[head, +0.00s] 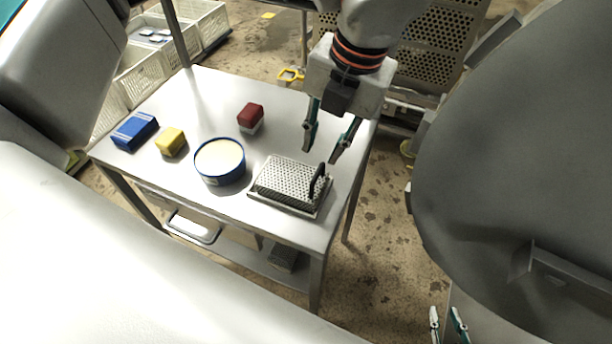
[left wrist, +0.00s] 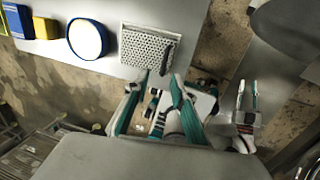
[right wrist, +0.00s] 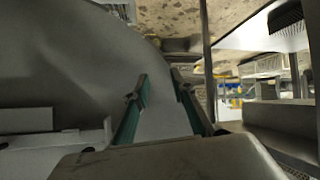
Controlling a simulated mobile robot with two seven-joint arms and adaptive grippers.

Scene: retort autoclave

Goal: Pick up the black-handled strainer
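The strainer (head: 285,182) is a perforated metal tray with an upright black handle (head: 318,181) at its right end. It lies near the table's front right corner. In the left wrist view the strainer (left wrist: 143,47) is beyond the fingertips, with the handle (left wrist: 168,58) at its lower right. My left gripper (head: 328,152) is open and empty, above the table and just beyond the handle, apart from it. Its fingers also show in the left wrist view (left wrist: 158,80). My right gripper (head: 446,315) is open and empty, low at the right, away from the table; the right wrist view (right wrist: 160,85) shows its parted fingers.
On the metal table (head: 208,90) stand a round blue-rimmed tub (head: 220,160), a red block (head: 250,114), a yellow block (head: 171,141) and a blue box (head: 134,130). A large grey rounded vessel (head: 520,150) stands at the right. White crates (head: 140,75) are behind left.

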